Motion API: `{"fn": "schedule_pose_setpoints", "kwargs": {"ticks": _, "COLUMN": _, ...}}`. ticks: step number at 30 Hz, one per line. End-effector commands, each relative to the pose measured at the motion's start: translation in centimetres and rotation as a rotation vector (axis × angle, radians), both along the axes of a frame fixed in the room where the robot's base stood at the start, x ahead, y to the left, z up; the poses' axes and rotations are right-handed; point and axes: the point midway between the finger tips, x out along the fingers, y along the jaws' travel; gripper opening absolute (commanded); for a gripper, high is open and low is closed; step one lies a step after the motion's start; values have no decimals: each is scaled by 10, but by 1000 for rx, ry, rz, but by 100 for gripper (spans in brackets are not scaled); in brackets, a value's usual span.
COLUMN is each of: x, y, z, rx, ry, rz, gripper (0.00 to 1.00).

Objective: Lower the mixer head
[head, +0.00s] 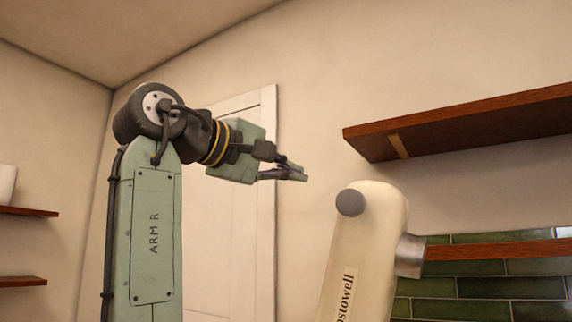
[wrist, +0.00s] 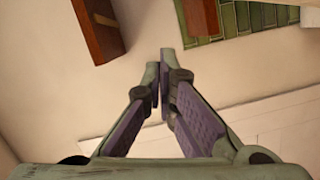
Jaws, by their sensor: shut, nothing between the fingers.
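The mixer head (head: 362,255) is cream, with a round grey knob on its upper side, a metal collar at its right and a partly visible name label. It stands steeply raised, and its lower part is cut off by the bottom edge of the head view. My gripper (head: 301,174) is up and to the left of the top of the mixer head, apart from it in the picture. In the wrist view my gripper (wrist: 160,62) has its fingers closed together with nothing between them. I cannot make out the mixer in the wrist view.
A brown wall shelf (head: 460,124) juts out at the upper right, above and right of the mixer head; the wrist view shows a brown shelf (wrist: 97,30) too. Green tiles (head: 510,287) cover the wall behind the mixer. A white door (head: 240,240) is behind my arm.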

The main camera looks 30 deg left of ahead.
Motion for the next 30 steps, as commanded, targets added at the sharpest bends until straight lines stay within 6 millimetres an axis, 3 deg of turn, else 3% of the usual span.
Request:
{"fn": "schedule_pose_setpoints", "kwargs": {"ticks": 8, "x": 60, "y": -16, "z": -1, "rx": 0, "ry": 1, "rz": -2, "gripper": 0}}
{"fn": "schedule_pose_setpoints", "kwargs": {"ticks": 12, "x": 58, "y": -37, "z": -9, "rx": 5, "ry": -2, "rz": -1, "gripper": 0}}
{"fn": "schedule_pose_setpoints", "kwargs": {"ticks": 18, "x": 58, "y": -52, "z": -13, "rx": 1, "ry": -3, "rz": 0, "gripper": 0}}
{"fn": "schedule_pose_setpoints", "kwargs": {"ticks": 30, "x": 57, "y": -55, "z": -14, "rx": -1, "ry": -2, "rz": 0, "gripper": 0}}
